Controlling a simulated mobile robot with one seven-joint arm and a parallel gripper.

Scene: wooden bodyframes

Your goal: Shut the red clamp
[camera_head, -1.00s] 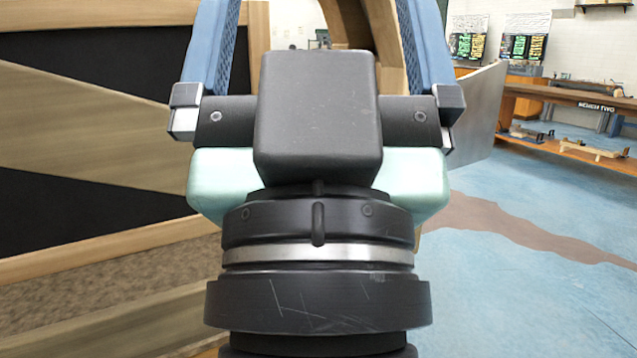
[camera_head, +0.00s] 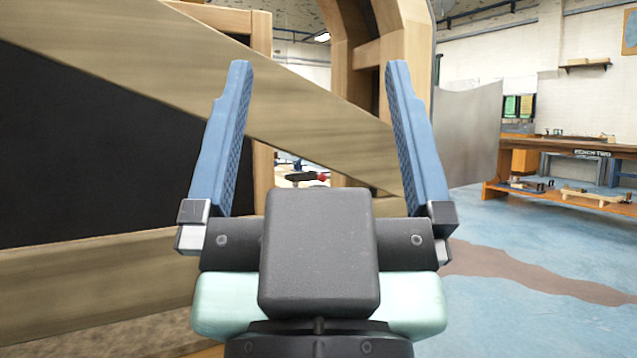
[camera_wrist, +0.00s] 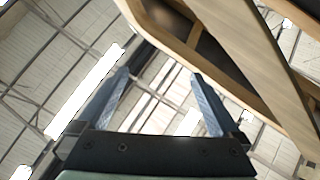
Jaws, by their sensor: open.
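My gripper (camera_head: 316,66) is open and empty, its two blue fingers pointing up and spread wide in the head view. In the wrist view my gripper (camera_wrist: 160,75) also shows open, with only the ceiling between its fingers. A small dark piece with a red end (camera_head: 322,177) shows low between the fingers in the head view, beyond the wooden frame. It looks like part of the red clamp, but it is too small to tell whether it is open or shut. The wrist view does not show it.
A wooden frame with a diagonal beam (camera_head: 310,128) and dark panels fills the left, close to my gripper. A curved wooden frame (camera_head: 368,70) and a grey sheet (camera_head: 468,130) stand behind. A workbench (camera_head: 575,147) is far right.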

